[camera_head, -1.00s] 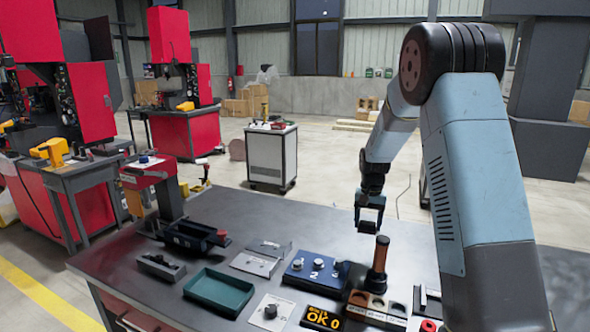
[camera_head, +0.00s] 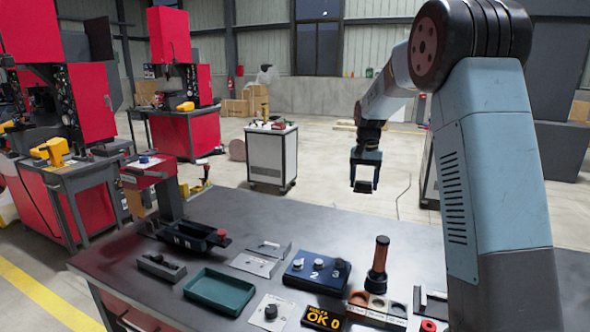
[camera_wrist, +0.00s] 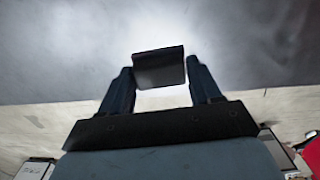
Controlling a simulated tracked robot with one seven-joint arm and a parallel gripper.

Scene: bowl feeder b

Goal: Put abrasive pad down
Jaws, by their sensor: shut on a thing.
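My gripper (camera_head: 364,178) is shut on the abrasive pad (camera_head: 363,187), a small dark flat piece between its fingertips. In the head view it hangs in the air near the table's far edge, with floor behind it. In the wrist view the pad (camera_wrist: 158,68) shows as a dark block between the two fingers, apart from the grey table surface (camera_wrist: 60,55). The finger contact is too small to see in detail.
The table (camera_head: 300,220) has clear room toward its far side. Nearer stand a green tray (camera_head: 196,296), a blue numbered block (camera_head: 300,278), an orange-brown handled tool (camera_head: 381,255), a holed block (camera_head: 376,313) and an OK display (camera_head: 322,318). A red-topped fixture (camera_head: 148,175) stands left.

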